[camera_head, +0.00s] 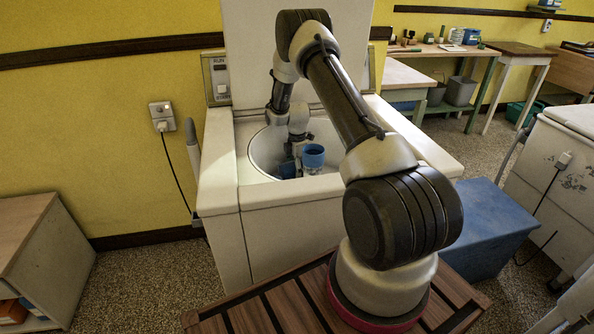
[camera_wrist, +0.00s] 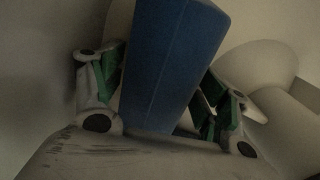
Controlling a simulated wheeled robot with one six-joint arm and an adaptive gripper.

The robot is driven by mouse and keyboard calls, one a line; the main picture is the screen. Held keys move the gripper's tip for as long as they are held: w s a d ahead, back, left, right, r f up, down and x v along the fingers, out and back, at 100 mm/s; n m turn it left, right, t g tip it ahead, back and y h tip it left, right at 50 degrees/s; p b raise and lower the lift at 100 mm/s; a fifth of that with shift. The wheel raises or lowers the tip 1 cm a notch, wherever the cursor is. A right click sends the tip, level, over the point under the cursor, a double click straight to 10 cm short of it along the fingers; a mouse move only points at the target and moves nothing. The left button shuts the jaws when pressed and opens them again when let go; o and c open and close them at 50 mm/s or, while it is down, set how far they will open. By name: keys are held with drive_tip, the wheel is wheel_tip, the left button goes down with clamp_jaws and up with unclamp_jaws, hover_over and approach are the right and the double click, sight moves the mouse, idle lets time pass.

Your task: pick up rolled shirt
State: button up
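My gripper (camera_wrist: 163,88) is down inside the white washer's tub (camera_head: 262,150), and my arm hides part of the tub. In the wrist view, a long blue block-like thing (camera_wrist: 165,60) stands between my two green-padded fingers. It may be the rolled shirt, but its smooth faces and straight edges do not show cloth clearly. The fingers are spread to either side of it and lie close to its sides. I cannot tell whether they press on it. In the head view, a small blue patch (camera_head: 287,168) shows beside the gripper, low in the tub.
A blue cup-shaped part (camera_head: 313,154) stands in the tub, right of my gripper. The washer's raised lid (camera_head: 245,45) is behind, and the tub wall surrounds the gripper. A blue box (camera_head: 480,225) stands to the right. Open carpet (camera_head: 150,275) lies to the left.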

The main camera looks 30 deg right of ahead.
drive_tip(key=c, duration=1.3)
